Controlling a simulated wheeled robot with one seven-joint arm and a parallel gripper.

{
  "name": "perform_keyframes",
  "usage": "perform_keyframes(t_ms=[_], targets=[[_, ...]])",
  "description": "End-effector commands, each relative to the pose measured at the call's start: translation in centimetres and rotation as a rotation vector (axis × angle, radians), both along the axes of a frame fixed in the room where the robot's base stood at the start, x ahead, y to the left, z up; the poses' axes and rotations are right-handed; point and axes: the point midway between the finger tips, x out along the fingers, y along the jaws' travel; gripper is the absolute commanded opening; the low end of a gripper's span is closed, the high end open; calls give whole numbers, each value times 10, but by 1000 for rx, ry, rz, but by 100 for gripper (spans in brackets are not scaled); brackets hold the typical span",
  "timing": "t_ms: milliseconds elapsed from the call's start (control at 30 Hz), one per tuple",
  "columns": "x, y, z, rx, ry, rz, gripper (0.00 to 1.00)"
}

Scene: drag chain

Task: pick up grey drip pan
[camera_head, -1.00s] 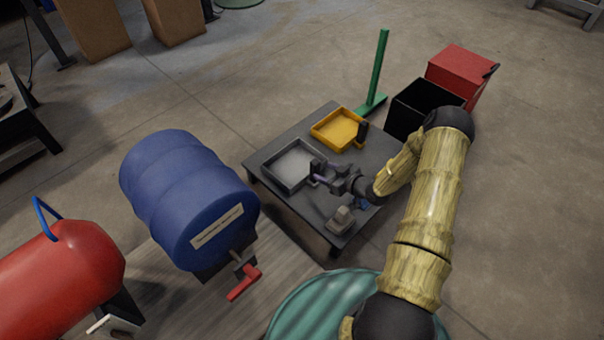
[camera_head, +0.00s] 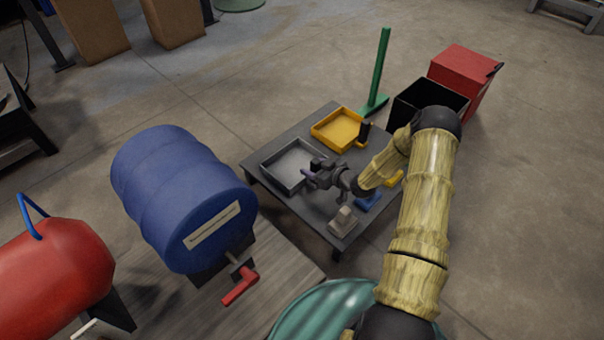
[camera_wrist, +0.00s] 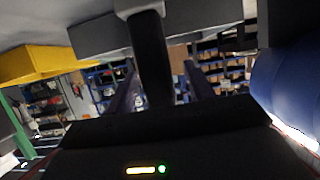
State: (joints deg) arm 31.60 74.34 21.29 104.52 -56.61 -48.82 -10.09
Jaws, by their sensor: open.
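The grey drip pan (camera_head: 288,164) lies on the low dark table, at its left side, and looks empty. Its dark upright handle (camera_head: 318,163) is on the side facing my arm. My gripper (camera_head: 312,181) is open and close beside the handle, at the pan's near right corner. In the wrist view the pan (camera_wrist: 97,36) shows at the top, and its dark handle (camera_wrist: 151,60) runs down between the two purple-grey fingers (camera_wrist: 163,92). I cannot tell whether the fingers touch it.
A yellow pan (camera_head: 338,130) sits behind on the same table (camera_head: 300,207). A small grey block (camera_head: 343,219) and a blue piece (camera_head: 369,201) lie near the front.

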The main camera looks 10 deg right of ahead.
Motion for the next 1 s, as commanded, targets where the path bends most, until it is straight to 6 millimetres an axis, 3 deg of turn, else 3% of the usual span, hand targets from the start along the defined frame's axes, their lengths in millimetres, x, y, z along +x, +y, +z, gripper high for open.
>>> perform_keyframes(t_ms=[633,900,1000], targets=[[5,4,-3,-1,1,0,53],[5,4,-3,-1,1,0,2],[5,4,-3,-1,1,0,0]])
